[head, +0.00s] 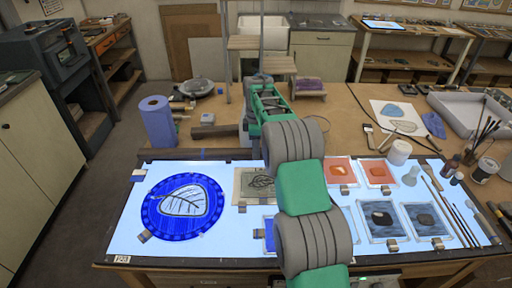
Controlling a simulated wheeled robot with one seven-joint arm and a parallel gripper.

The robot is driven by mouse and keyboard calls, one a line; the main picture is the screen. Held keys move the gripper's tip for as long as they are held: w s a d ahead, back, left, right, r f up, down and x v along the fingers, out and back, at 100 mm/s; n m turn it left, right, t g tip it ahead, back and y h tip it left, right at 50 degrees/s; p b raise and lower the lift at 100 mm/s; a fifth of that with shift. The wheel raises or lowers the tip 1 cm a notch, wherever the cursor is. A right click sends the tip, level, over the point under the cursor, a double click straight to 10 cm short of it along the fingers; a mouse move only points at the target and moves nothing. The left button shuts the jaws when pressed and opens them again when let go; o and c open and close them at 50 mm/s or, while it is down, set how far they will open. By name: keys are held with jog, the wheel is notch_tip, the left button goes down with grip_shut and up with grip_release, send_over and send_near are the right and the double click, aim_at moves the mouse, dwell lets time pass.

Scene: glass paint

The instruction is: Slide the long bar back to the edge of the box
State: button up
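The light box (115,232) is a wide, glowing white panel with a dark frame, lying on the workbench. A long dark bar (180,154) runs along its back edge on the left. Its right part passes behind my arm, so I cannot see where it ends. I cannot tell whether it touches the frame. My green and grey arm crosses the middle of the view and covers part of the light box. I cannot make out my gripper or its fingers.
A round blue glass piece (150,214) with a leaf drawing lies on the box's left. Orange panes (341,171) and grey panes (425,220) lie right of my arm. Brushes (452,210) lie at the right. A blue paper roll (158,121) stands behind the bar.

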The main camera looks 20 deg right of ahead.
notch_tip(320, 180, up, 8)
jog(key=shift+f+b, duration=0.25)
jog(key=shift+b, duration=0.65)
jog(key=shift+r, duration=0.15)
jog(key=shift+s+a+r, duration=0.15)
jog(key=shift+r, duration=0.15)
jog(key=s+a+r+m+t+b, duration=0.1)
jog(key=s+a+r+m, duration=0.25)
jog(key=s, duration=0.35)
jog(key=s+a+r+m+t, duration=0.1)
jog(key=s+a+r+m, duration=0.1)
jog(key=s+r+m, duration=0.35)
jog(key=s+a+f+m+t, duration=0.1)
jog(key=s+f, duration=0.3)
jog(key=s, duration=0.5)
jog(key=s+a+f+m+t+b, duration=0.1)
jog(key=s+f+m, duration=0.3)
jog(key=s, duration=0.6)
jog(key=shift+s+a+f+t, duration=0.3)
jog(key=shift+a+f, duration=0.3)
jog(key=shift+a, duration=0.25)
